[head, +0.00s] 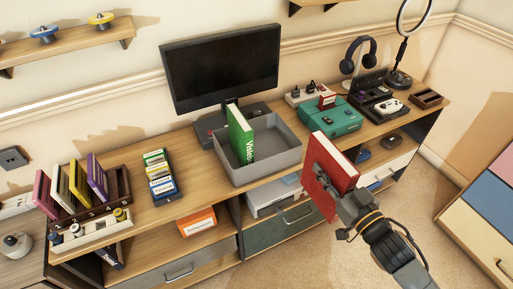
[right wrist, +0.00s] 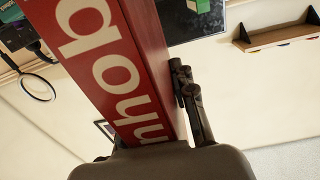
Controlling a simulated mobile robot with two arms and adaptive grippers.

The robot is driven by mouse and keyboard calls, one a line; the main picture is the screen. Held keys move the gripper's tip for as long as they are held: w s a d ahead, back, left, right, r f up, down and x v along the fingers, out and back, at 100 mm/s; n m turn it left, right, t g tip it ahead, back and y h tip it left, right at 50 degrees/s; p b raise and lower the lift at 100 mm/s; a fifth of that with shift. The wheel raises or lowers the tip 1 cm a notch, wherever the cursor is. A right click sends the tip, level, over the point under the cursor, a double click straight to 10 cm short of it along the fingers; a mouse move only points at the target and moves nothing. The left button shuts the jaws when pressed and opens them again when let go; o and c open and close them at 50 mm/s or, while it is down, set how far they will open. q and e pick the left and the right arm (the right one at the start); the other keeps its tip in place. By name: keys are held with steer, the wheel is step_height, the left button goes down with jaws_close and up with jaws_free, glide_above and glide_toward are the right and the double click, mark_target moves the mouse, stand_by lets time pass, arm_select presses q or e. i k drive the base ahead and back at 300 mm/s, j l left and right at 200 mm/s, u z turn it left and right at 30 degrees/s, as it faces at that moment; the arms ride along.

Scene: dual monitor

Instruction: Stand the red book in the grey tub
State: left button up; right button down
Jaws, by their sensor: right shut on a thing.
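The red book (head: 327,172) is in my right gripper (head: 341,192), in front of the desk edge and to the right of the grey tub. The book is tilted, with its cover and pale page edges showing. In the right wrist view the red spine with white letters (right wrist: 108,75) runs up from the gripper, and one dark finger (right wrist: 188,95) lies along its side. The grey tub (head: 262,174) sits on the desk before the monitor. A green book (head: 240,136) stands in its left part; the right part looks empty. My left gripper is out of view.
A monitor (head: 222,68) stands behind the tub. A teal case (head: 333,121) is to its right, and a box of coloured cartridges (head: 160,178) to its left. A wooden desktop (head: 205,190) carries these. A pale drawer unit (head: 478,222) stands at the far right.

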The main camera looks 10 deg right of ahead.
mark_target(268, 150)
steer(key=i+j, duration=0.25)
steer(key=i, duration=0.2)
steer(key=i+j, duration=0.25)
steer(key=i, duration=0.25)
